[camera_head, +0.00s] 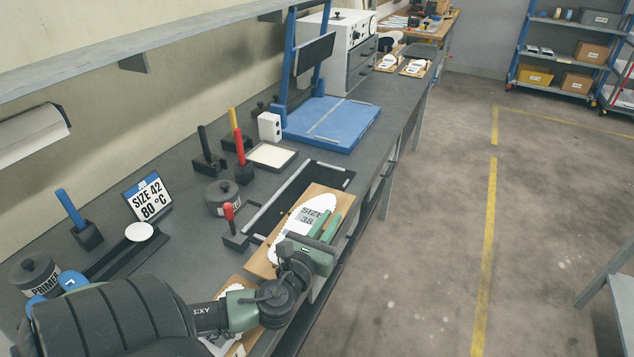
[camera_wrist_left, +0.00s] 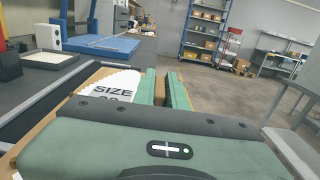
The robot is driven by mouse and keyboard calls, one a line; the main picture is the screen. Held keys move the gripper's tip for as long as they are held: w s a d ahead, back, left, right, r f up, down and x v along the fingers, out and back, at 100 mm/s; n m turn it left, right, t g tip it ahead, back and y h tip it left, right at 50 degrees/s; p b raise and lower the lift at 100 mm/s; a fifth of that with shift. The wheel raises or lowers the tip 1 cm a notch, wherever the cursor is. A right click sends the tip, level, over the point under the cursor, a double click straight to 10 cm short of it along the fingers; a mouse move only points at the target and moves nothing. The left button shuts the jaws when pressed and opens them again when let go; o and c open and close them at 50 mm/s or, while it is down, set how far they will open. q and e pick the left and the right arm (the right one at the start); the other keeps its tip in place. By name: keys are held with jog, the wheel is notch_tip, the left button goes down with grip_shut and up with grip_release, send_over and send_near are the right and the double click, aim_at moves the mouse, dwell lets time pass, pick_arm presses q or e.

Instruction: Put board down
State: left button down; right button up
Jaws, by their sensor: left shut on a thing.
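A wooden board (camera_head: 263,262) with a white insole sheet marked "SIZE 38" (camera_head: 309,214) is at the front edge of the dark bench, beside a black frame with light rails (camera_head: 293,190). My left gripper (camera_head: 326,226) is shut on the board's right edge. In the left wrist view the green fingers (camera_wrist_left: 168,88) grip the board's edge, with the sheet (camera_wrist_left: 112,88) to their left. I cannot tell whether the board touches the bench. A second board (camera_head: 238,286) lies partly hidden under my left arm. My right gripper is not in view.
A red-handled clamp (camera_head: 229,212), a grey pot (camera_head: 221,197), a "SIZE 42 80 °C" sign (camera_head: 148,196) and a white tray (camera_head: 271,156) stand on the bench. A blue press (camera_head: 331,122) is farther back.

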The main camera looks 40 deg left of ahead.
aim_at(324, 195)
pick_arm(q)
jog(key=w+a+b, duration=0.2)
jog(key=w+a, duration=0.3)
jog(key=w+a+b, duration=0.2)
jog(key=w+a, duration=0.3)
jog(key=a, duration=0.1)
jog(key=shift+w+b, duration=0.1)
jog(key=shift+b, duration=0.25)
jog(key=shift+w+a+f, duration=0.1)
notch_tip(324, 195, down, 4)
jog(key=b, duration=0.4)
jog(key=shift+r, duration=0.35)
jog(key=c, duration=1.5)
grip_release()
jog(key=shift+o, duration=0.2)
jog(key=shift+s, duration=0.2)
